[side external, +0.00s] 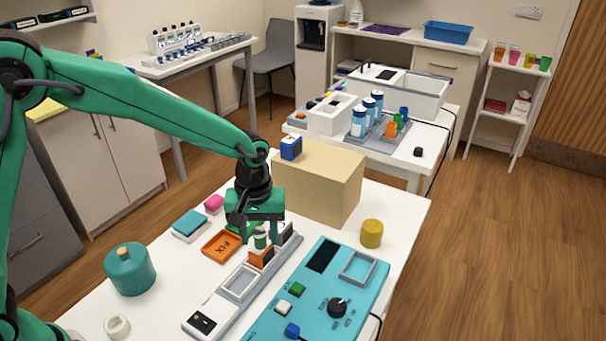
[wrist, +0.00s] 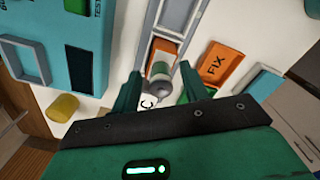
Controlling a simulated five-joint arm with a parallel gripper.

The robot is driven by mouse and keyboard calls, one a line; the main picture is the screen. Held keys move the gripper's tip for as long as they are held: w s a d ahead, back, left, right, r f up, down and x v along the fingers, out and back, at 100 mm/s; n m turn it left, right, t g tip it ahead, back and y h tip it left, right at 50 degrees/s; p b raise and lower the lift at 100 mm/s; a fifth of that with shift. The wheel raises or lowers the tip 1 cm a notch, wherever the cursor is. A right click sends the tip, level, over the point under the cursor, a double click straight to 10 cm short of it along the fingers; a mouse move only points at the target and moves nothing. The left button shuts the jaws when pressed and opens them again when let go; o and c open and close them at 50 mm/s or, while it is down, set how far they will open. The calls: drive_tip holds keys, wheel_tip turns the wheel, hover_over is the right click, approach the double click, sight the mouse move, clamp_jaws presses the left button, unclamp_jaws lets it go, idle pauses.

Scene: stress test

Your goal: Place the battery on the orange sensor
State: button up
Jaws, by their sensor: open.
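The orange sensor (side external: 261,257) sits in a grey rail (side external: 243,284) on the white table; its orange top edge shows in the wrist view (wrist: 163,46). In the wrist view the battery (wrist: 159,69) shows between my fingers, overlapping the sensor. My gripper (side external: 259,236) is open above the rail, with one finger on each side of the battery (wrist: 160,80). Whether the fingers touch it cannot be told.
A tan box (side external: 318,187) with a blue cube (side external: 291,148) stands close behind my gripper. A turquoise panel (side external: 325,292) lies right of the rail. An orange FIX tray (side external: 222,246), a teal jar (side external: 130,270) and a yellow cylinder (side external: 371,233) stand around.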

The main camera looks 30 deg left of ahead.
sight(254, 232)
drive_tip(key=shift+r, duration=0.15)
wheel_tip(254, 232, up, 12)
idle(0.7)
idle(0.5)
drive_tip(key=s+a+r+m+t, duration=0.3)
drive_tip(key=s+a+r, duration=0.3)
drive_tip(key=s+a, duration=0.25)
drive_tip(key=s+a+m+t, duration=0.1)
drive_tip(key=s+a, duration=0.2)
drive_tip(key=s, duration=0.2)
drive_tip(key=s+a+f+m+t, duration=0.1)
drive_tip(key=s+a+m, duration=0.1)
drive_tip(key=s, duration=0.4)
drive_tip(key=shift+a+f+t, duration=0.15)
drive_tip(key=shift+a+t, duration=0.15)
drive_tip(key=shift+a, duration=0.55)
